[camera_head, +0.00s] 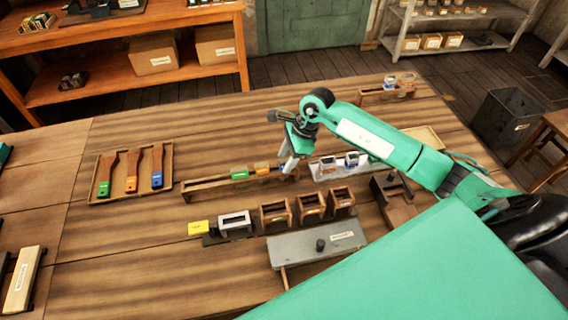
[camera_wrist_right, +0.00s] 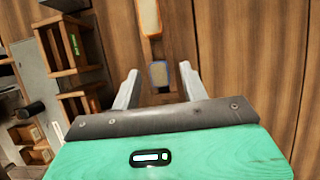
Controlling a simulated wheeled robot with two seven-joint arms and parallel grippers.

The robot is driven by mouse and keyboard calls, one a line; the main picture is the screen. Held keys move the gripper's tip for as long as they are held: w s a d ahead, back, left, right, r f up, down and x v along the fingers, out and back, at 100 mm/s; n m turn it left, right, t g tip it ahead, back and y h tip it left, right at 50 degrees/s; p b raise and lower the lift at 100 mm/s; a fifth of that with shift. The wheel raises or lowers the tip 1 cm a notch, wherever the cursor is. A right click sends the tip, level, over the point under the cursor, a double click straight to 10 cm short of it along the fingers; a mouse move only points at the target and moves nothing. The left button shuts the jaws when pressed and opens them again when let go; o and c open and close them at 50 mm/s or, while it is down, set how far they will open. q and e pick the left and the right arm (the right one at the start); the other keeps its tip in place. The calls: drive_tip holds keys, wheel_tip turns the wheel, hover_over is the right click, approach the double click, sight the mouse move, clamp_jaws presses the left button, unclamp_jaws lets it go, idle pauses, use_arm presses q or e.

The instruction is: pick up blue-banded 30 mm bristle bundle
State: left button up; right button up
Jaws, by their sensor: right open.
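The blue-banded bristle bundle (camera_wrist_right: 159,74) shows in the right wrist view as a grey end with a blue rim, between my two fingers with gaps on both sides. In the head view it is mostly hidden behind my right gripper (camera_head: 290,165). That gripper points down over the right part of a long wooden rack (camera_head: 207,188). In the wrist view my right gripper (camera_wrist_right: 159,72) is open and holds nothing. My left gripper is not in view.
An orange-banded bundle (camera_head: 262,168) and a green-banded one (camera_head: 239,172) stand in the rack to the left. Small wooden boxes (camera_head: 275,216) stand in front. A white-topped holder (camera_head: 326,172) is close on the right. A tray of brushes (camera_head: 168,163) lies left.

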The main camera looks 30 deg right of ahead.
drive_tip(key=shift+a+f, duration=0.15)
drive_tip(key=shift+f, duration=0.15)
clamp_jaws()
drive_tip(key=shift+r, duration=0.15)
